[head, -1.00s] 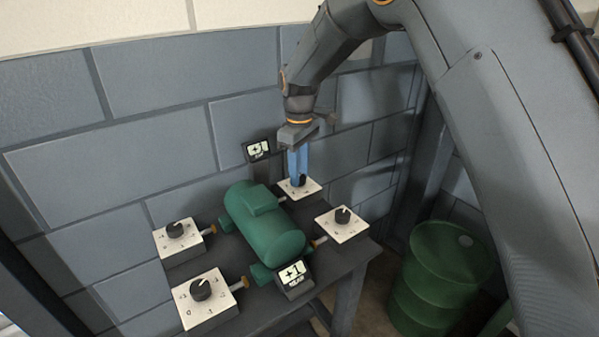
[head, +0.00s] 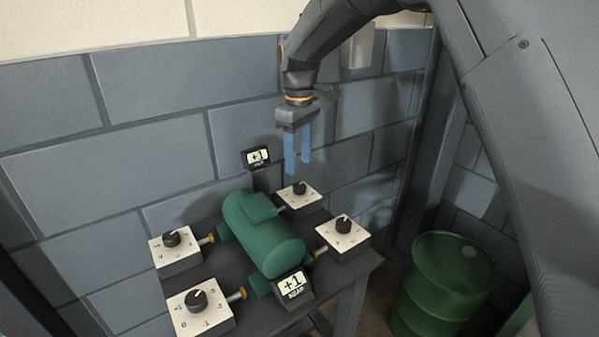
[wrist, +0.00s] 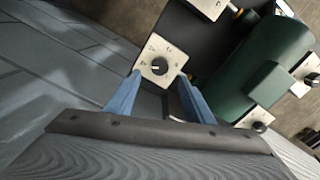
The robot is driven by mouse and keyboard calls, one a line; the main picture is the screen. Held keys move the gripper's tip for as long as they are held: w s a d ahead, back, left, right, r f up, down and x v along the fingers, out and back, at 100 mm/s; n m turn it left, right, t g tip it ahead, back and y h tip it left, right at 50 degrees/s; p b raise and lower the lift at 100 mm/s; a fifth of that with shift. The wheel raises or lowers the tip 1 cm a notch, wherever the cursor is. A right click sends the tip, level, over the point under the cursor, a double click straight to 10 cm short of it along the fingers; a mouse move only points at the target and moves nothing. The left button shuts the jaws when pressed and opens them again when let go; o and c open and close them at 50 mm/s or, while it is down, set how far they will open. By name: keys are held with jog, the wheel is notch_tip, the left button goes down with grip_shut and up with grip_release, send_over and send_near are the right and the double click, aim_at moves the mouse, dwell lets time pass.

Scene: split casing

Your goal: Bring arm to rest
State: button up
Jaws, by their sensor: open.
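My gripper (head: 298,153) is open and empty, its blue fingers pointing down above the back-right dial box (head: 300,196). In the wrist view that box (wrist: 160,62) shows between and beyond my fingertips (wrist: 155,92), apart from them. The green casing (head: 262,232) lies in the middle of the table, to the left of and below my gripper. My arm reaches in from the upper right.
More dial boxes stand at front right (head: 343,240), back left (head: 175,250) and front left (head: 200,308). Small displays reading +1 stand behind (head: 256,157) and before (head: 293,285) the casing. A green barrel (head: 442,285) stands right of the dark table (head: 250,322).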

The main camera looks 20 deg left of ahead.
jog(key=shift+r, duration=0.4)
